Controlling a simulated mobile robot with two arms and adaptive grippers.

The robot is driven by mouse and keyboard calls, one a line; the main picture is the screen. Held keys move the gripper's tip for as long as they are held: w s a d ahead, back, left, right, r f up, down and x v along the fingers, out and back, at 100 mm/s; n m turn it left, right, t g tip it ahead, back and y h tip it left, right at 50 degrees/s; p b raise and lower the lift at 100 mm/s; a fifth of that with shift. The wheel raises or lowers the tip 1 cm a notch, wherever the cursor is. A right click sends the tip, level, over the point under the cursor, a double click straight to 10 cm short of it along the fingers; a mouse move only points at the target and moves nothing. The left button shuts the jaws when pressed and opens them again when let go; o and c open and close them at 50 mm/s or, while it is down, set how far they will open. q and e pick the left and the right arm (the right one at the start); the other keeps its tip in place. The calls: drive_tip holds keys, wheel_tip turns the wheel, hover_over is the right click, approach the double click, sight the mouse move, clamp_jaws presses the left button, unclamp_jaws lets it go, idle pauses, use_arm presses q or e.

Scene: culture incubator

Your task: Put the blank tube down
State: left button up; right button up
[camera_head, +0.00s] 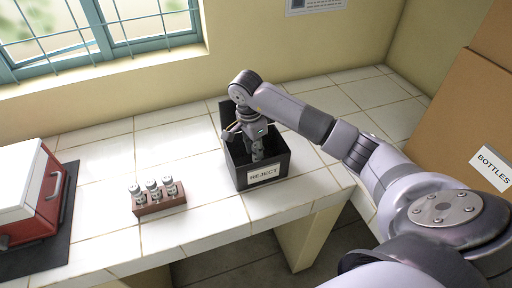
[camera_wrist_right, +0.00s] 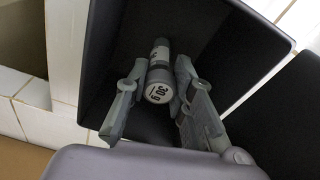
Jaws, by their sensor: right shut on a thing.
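My right gripper (camera_head: 248,138) reaches down into the open black box marked REJECT (camera_head: 284,163) on the tiled bench. It is shut on a tube (camera_head: 257,154), its fingers on either side of it. In the right wrist view the tube (camera_wrist_right: 160,52) sits between the fingertips (camera_wrist_right: 160,72), inside the box walls (camera_wrist_right: 105,50). Its pale end faces the camera with dark print that seems to read 30. Whether the tube's far end touches the box floor cannot be told. My left gripper is out of view.
A reddish-brown rack (camera_head: 160,206) with three capped tubes stands left of the box. A red and white case (camera_head: 32,215) sits on a dark mat at the far left. A cardboard box marked BOTTLES (camera_head: 447,120) stands at the right. The bench between rack and box is clear.

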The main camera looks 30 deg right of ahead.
drive_tip(key=shift+f, duration=0.3)
drive_tip(key=o, duration=0.9)
drive_tip(key=shift+f, duration=0.1)
drive_tip(key=shift+r, duration=0.25)
drive_tip(key=r, duration=0.2)
drive_tip(key=r+b, duration=0.1)
drive_tip(key=r, duration=0.1)
drive_tip(key=r+b, duration=0.1)
drive_tip(key=r, duration=0.1)
drive_tip(key=shift+w+a+r, duration=0.1)
drive_tip(key=shift+a+r, duration=0.1)
drive_tip(key=shift+a, duration=0.15)
drive_tip(key=shift+a+r, duration=0.2)
drive_tip(key=shift+r, duration=1.15)
drive_tip(key=shift+a+r, duration=0.15)
drive_tip(key=shift+r, duration=1.15)
drive_tip(key=shift+f, duration=0.1)
